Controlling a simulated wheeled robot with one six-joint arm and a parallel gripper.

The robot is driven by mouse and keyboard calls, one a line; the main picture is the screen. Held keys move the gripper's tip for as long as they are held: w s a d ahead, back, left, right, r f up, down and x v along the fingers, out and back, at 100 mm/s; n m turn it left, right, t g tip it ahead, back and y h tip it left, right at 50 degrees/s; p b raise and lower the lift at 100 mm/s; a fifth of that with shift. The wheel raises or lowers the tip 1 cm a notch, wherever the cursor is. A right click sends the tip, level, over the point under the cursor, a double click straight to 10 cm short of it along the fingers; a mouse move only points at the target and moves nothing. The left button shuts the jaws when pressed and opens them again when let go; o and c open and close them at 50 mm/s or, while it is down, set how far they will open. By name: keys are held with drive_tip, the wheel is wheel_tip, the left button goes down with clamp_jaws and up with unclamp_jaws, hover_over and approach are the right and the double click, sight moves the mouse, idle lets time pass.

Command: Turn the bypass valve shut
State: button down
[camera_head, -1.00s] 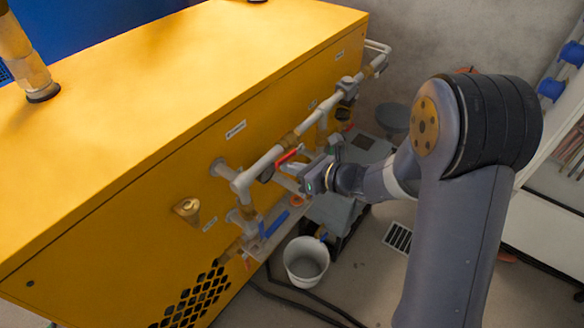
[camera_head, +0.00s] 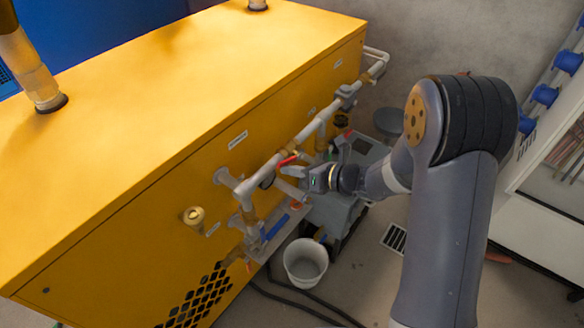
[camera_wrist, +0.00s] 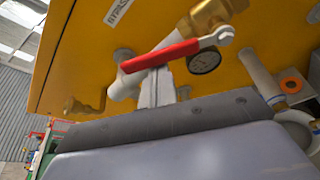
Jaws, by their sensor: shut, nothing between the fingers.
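The bypass valve has a red lever handle (camera_head: 288,159) on the pipework along the yellow cabinet's side. In the wrist view its red lever (camera_wrist: 175,55) slants up to the right, to a grey end at the brass valve body (camera_wrist: 212,14). A label reading "BYPASS" (camera_wrist: 119,11) is on the panel above. My gripper (camera_head: 292,172) is beside the red handle. In the wrist view its fingers (camera_wrist: 157,86) are shut and empty, with their tips just below the lever in the picture. I cannot tell whether they touch it.
A round gauge (camera_wrist: 204,60) is right of the fingers. A blue handle (camera_head: 275,227) and a white bucket (camera_head: 305,262) are below the pipes. The grey pipe (camera_head: 262,172) runs close to my gripper. Black hoses (camera_head: 292,298) lie on the floor.

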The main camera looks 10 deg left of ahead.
sight(295, 160)
drive_tip(key=r+m+p, duration=0.1)
drive_tip(key=p, duration=0.1)
drive_tip(key=w+r+m+g+y+p, duration=0.1)
drive_tip(key=shift+d+r+m+p, duration=0.2)
drive_tip(key=shift+r+m+p, duration=0.15)
drive_tip(key=shift+r+m, duration=0.05)
drive_tip(key=w+m+p, duration=0.1)
drive_tip(key=m, duration=0.1)
drive_tip(key=w+d+r+m+y+p, duration=0.1)
drive_tip(key=m, duration=0.1)
drive_tip(key=w+r+m+g+y+p, duration=0.1)
drive_tip(key=w+m+p, duration=0.1)
drive_tip(key=shift+d+r, duration=0.15)
drive_tip(key=shift+d, duration=0.15)
drive_tip(key=shift+w, duration=0.1)
idle(0.4)
